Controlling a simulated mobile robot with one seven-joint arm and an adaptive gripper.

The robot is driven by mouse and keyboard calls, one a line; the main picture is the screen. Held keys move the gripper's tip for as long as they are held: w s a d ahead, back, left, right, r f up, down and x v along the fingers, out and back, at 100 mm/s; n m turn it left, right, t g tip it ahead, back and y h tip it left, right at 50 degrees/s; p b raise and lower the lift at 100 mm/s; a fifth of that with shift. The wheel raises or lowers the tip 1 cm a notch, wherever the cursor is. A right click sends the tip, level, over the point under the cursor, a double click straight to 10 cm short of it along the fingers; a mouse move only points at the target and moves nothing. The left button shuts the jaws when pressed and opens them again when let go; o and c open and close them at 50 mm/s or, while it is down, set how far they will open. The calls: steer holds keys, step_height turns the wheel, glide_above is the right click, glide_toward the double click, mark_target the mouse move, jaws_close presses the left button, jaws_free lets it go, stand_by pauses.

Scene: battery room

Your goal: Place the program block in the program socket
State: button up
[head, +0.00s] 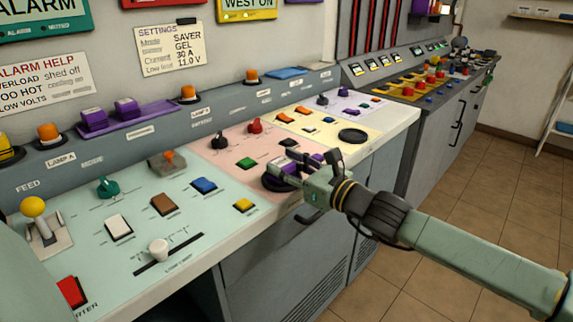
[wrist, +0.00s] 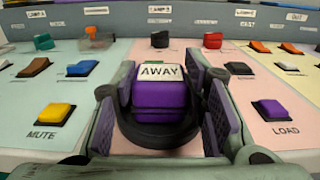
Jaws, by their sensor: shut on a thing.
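A purple program block (wrist: 158,97) with a white top label reading AWAY is between the two finger pads of my gripper (head: 297,163) in the wrist view. My gripper is shut on it. The block sits at a dark round socket (wrist: 150,136) on the pink panel, and the socket's rim curves around the block's near side. Whether the block is fully seated cannot be told. My fingers mostly hide the block in the head view.
Two more purple blocks (head: 95,120) (head: 126,108) stand on a purple shelf (head: 157,112) at the console's back. Black and red knobs (head: 254,126) are behind my gripper. A yellow button (head: 244,205) is to its left and a purple LOAD button (wrist: 269,109) to its right.

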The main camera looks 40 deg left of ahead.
steer(key=shift+f, duration=0.2)
steer(key=o, duration=1.2)
steer(key=shift+r, duration=0.15)
